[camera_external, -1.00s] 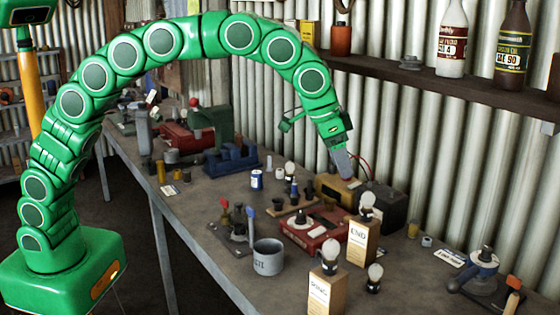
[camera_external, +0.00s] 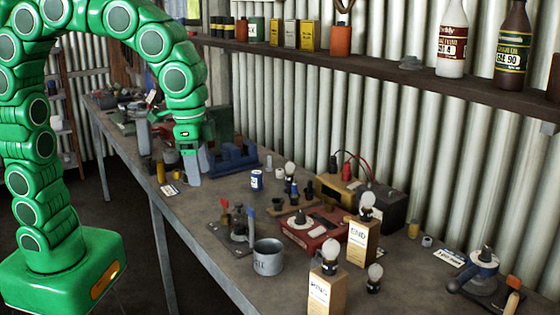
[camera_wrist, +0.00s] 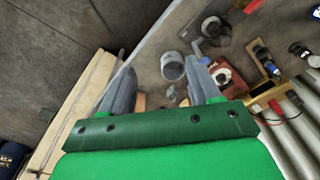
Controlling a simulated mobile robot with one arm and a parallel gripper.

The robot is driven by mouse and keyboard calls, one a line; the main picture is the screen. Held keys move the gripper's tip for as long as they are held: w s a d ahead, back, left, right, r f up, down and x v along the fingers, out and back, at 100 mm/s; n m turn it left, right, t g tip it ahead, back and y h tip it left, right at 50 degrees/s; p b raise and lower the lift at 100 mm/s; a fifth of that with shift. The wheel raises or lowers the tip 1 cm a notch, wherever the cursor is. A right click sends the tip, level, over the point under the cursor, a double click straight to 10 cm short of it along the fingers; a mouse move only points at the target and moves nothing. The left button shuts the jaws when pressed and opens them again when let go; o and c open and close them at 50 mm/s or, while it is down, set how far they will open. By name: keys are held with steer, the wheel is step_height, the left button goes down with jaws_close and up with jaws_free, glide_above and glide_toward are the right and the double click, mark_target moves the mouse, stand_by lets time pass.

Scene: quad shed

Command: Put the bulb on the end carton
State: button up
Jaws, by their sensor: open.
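The end carton (camera_external: 361,245) is a tan box with a white END label, on the bench at the right. A bulb (camera_external: 367,200) with a dark base appears to stand on its top. Another bulb (camera_external: 330,250) appears on a second carton (camera_external: 325,293) in front. A loose bulb (camera_external: 375,272) stands on the bench beside these cartons, and one more bulb (camera_external: 290,168) is farther back. My gripper (camera_external: 194,180) is open and empty above the bench, well left of the cartons; its two fingers show apart in the wrist view (camera_wrist: 165,68).
A grey mug (camera_external: 268,262), a red case (camera_external: 310,232) and a yellow-black box (camera_external: 345,190) lie between my gripper and the cartons. A blue vise (camera_external: 231,160) is near my gripper. A shelf (camera_external: 440,84) with bottles runs along the wall.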

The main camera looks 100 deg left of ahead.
steer(key=s+d+f+g, duration=0.1)
steer(key=s+f, duration=0.1)
steer(key=s, duration=0.7)
steer(key=s+d+f+g, duration=0.1)
steer(key=s+f, duration=0.2)
steer(key=s, duration=0.6)
steer(key=s+d+f+m, duration=0.1)
steer(key=s+f, duration=0.1)
steer(key=s, duration=0.8)
steer(key=shift+f+g, duration=0.35)
steer(key=shift+g, duration=0.05)
